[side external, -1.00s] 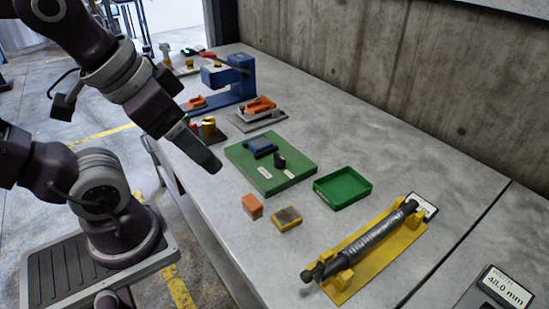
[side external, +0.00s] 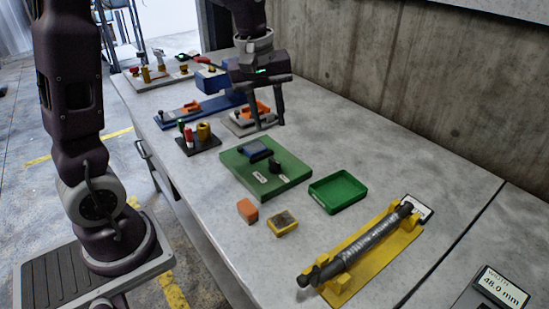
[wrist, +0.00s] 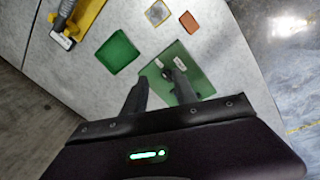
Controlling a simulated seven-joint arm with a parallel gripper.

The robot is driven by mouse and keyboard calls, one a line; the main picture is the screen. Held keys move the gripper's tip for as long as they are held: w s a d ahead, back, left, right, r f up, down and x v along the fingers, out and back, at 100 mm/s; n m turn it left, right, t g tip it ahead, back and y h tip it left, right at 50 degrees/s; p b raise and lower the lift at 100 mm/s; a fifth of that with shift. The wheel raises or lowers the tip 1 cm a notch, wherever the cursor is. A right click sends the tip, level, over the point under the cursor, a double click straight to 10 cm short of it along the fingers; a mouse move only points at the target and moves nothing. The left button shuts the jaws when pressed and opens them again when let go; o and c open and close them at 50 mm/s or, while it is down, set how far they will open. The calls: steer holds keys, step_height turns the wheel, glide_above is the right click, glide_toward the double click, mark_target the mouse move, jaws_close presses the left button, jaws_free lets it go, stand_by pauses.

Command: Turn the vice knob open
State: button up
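A green board (side external: 290,178) with two white labels lies mid-table. It carries a blue block (side external: 256,150) and a dark upright knob-like piece (side external: 275,166). A grey plate (side external: 234,128) with an orange clamp-like part (side external: 262,107) lies behind it. I cannot tell for certain which part is the vice knob. My gripper (side external: 268,124) is open, its fingers pointing down in front of the grey plate and partly hiding it. In the wrist view, my spread fingers (wrist: 160,72) show against the green board (wrist: 200,80), which they partly cover. Nothing is visibly held.
A green tray (side external: 338,205), an orange block (side external: 248,210), a yellow block (side external: 283,223) and a yellow stand (side external: 378,268) with a dark rod lie nearer. A small rack (side external: 205,148) and a blue fixture (side external: 190,113) stand left. A concrete wall (side external: 400,80) borders the table.

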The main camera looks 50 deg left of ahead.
mark_target(274, 160)
steer(key=w+a+f+n, duration=0.1)
steer(key=w+a+f, duration=0.1)
steer(key=f, duration=0.1)
steer(key=w+a+f+n+g, duration=0.1)
steer(key=w+a+f+n, duration=0.1)
steer(key=f, duration=0.1)
steer(key=w+a+f+n+g, duration=0.1)
steer(key=w+a+f+n, duration=0.1)
steer(key=f, duration=0.2)
steer(key=shift+f, duration=0.1)
steer(key=shift+n, duration=0.3)
steer(key=f, duration=0.7)
steer(key=shift+w+a+f, duration=0.1)
steer(key=shift+a+f, duration=0.1)
steer(key=shift+f, duration=0.15)
jaws_close()
